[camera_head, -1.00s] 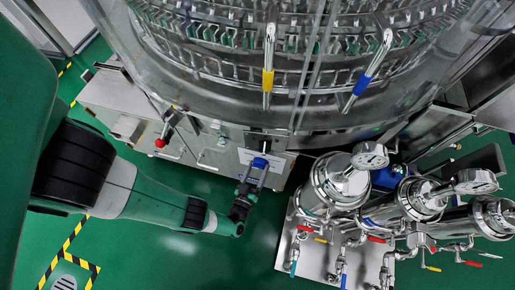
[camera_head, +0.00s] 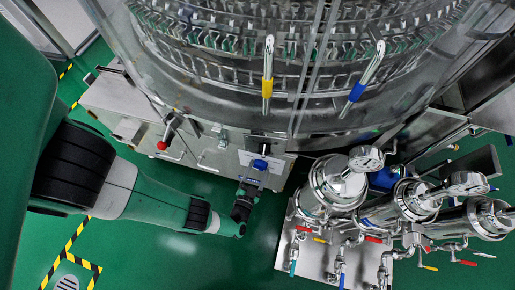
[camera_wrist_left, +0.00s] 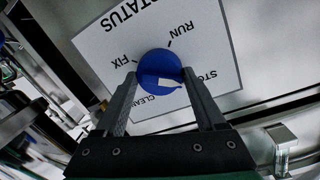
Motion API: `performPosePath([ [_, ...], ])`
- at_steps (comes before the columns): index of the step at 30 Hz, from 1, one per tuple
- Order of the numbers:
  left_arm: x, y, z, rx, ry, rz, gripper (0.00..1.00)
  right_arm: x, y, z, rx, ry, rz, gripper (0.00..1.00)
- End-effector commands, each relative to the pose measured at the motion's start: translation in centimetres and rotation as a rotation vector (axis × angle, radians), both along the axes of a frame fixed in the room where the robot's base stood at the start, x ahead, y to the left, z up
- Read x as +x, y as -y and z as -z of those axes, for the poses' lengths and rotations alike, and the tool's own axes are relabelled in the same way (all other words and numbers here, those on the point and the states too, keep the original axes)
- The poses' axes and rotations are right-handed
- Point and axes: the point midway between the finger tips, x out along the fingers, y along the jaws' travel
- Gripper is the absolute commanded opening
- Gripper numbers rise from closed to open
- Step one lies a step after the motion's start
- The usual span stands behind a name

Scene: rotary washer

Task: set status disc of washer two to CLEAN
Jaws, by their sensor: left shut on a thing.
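The status disc is a blue round knob (camera_wrist_left: 160,70) with a white mark, on a white STATUS plate (camera_wrist_left: 95,45). The plate carries the words FIX, RUN, CLEAN and one starting STO, partly covered. The white mark lies toward the lower right of the knob; which word it points at I cannot tell surely. In the head view the knob (camera_head: 260,164) is on the washer's lower front panel. My left gripper (camera_wrist_left: 160,85) is shut on the knob, one finger on each side; it also shows in the head view (camera_head: 251,176). My right gripper is not in view.
A red-tipped handle (camera_head: 162,145) is left of the plate. Yellow (camera_head: 267,88) and blue (camera_head: 358,92) banded handles stand above it. Steel filter housings (camera_head: 338,186) with gauges and valves stand close on the right. The green floor (camera_head: 180,255) below is clear.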

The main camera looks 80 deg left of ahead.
Motion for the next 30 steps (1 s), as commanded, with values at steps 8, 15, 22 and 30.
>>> performPosePath([
  [8, 0.04, 0.05, 0.08, 0.117, -0.215, 0.001, 0.16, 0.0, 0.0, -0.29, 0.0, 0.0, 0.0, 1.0],
  [15, 0.11, 0.08, 0.1, 0.164, -0.297, 0.001, 0.16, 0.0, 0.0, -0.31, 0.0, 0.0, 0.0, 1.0],
  [22, 0.09, 0.07, 0.11, 0.203, -0.367, 0.001, 0.16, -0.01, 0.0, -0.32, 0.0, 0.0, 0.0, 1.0],
  [30, 0.18, 0.13, 0.14, 0.284, -0.512, 0.002, 0.16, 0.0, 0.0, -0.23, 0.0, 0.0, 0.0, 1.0],
])
